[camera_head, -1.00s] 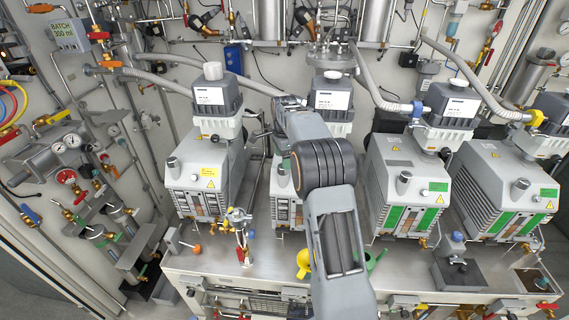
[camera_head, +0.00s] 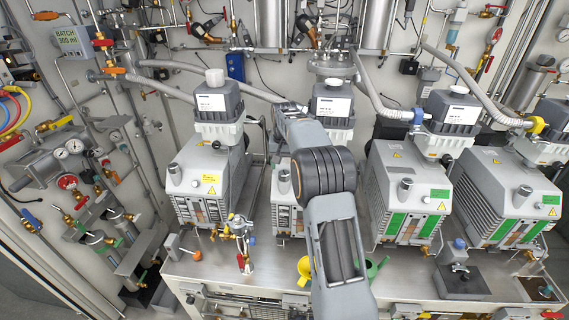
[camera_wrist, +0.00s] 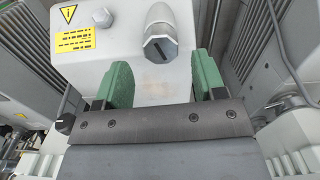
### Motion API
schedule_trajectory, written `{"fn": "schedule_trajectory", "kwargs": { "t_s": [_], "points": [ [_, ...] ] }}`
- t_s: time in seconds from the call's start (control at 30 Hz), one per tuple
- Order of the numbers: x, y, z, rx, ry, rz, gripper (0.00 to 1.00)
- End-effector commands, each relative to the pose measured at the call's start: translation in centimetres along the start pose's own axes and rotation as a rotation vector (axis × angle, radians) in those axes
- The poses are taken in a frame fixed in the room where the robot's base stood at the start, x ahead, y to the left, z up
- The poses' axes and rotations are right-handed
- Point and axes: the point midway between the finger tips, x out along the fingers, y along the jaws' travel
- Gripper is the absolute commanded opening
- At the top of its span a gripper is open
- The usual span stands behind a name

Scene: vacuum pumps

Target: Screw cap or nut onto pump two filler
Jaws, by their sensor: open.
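Several grey vacuum pumps stand in a row in the head view. The second from the left (camera_head: 283,214) is partly hidden behind my arm, with its filler (camera_head: 283,178) showing on top. In the wrist view a pale pump housing (camera_wrist: 100,18) carries a grey cylindrical filler with a slotted, hex-shaped cap (camera_wrist: 160,48) on its end. My gripper (camera_wrist: 164,75) is open, its green jaws apart with nothing between them. The cap appears just beyond and between the jaw tips. My gripper is hidden in the head view. I cannot tell from the wrist view alone which pump this is.
The leftmost pump (camera_head: 210,185) stands close to my arm's left, the third pump (camera_head: 408,198) to its right. Grey hoses (camera_head: 385,85) run above the pumps. A yellow funnel (camera_head: 304,268) and a small brass valve fitting (camera_head: 240,235) are on the metal bench.

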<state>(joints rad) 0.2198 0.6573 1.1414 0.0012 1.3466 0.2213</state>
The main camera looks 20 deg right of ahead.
Motion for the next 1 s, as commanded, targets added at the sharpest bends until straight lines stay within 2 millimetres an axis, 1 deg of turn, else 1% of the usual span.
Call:
{"fn": "schedule_trajectory", "kwargs": {
  "t_s": [0.03,0.1,0.3,0.4,0.5,0.6,0.7,0.83,1.0],
  "points": [
    [0.03,-0.03,-0.01,-0.143,0.000,0.000,0.64],
    [0.06,-0.04,-0.02,-0.368,0.000,0.000,0.64],
    [0.11,-0.06,-0.06,-0.986,0.001,0.001,0.64],
    [0.11,-0.06,-0.07,-1.253,0.002,0.002,0.64],
    [0.11,-0.05,-0.08,-1.473,0.002,0.003,0.64],
    [0.10,-0.05,-0.09,-1.644,0.002,0.003,0.64],
    [0.10,-0.05,-0.09,-1.760,0.002,0.004,0.64],
    [0.10,-0.05,-0.10,-1.841,0.002,0.004,0.64],
    [0.10,-0.05,-0.10,-1.865,0.002,0.004,0.64]
  ]
}}
